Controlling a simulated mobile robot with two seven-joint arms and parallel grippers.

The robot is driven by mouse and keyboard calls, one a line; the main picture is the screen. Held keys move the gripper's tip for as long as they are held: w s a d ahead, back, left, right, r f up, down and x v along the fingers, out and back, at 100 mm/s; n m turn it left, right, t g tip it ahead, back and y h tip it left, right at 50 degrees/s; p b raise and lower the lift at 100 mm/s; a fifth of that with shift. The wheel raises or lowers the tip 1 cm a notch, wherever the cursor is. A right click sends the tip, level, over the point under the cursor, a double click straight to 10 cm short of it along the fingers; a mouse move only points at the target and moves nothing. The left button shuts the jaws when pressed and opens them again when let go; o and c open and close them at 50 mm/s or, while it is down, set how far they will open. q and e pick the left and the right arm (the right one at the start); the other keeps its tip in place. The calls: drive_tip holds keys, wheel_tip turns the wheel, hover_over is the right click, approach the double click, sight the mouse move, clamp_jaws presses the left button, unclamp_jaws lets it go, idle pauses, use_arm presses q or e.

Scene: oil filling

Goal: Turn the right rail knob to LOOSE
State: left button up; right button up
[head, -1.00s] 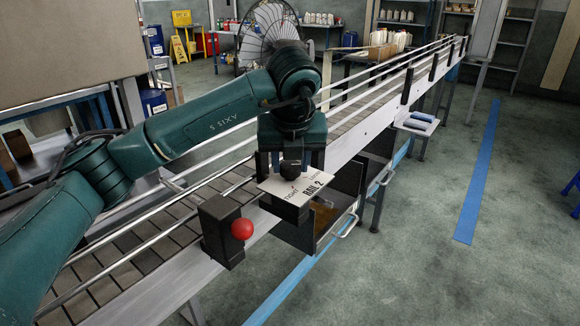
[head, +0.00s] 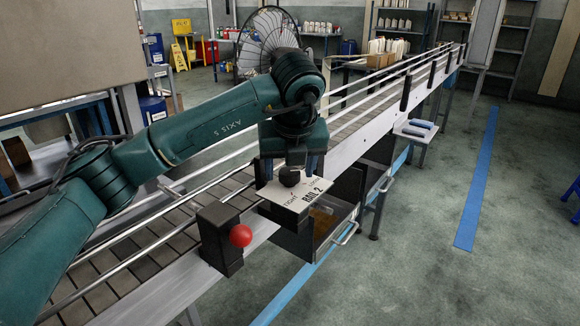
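The rail knob (head: 289,178) is a dark round knob on a white plate (head: 306,198) marked RAIL 2, with TIGHT towards the lower left and LOOSE towards the upper right. The plate sits on a dark block at the near side of the conveyor. My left gripper (head: 290,172) points down over the knob, its fingers spread to either side, with a gap visible between them and the knob. The knob's pointer is too small to read. My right gripper is out of view.
A red ball handle (head: 240,235) on a black block (head: 219,240) stands just left of the plate. The conveyor (head: 365,131) runs away to the upper right. An open drawer (head: 334,232) is below the plate.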

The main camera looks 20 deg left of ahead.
use_arm(q)
drive_tip(key=v, duration=1.3)
drive_tip(key=shift+p, duration=0.35)
drive_tip(key=shift+r, duration=0.15)
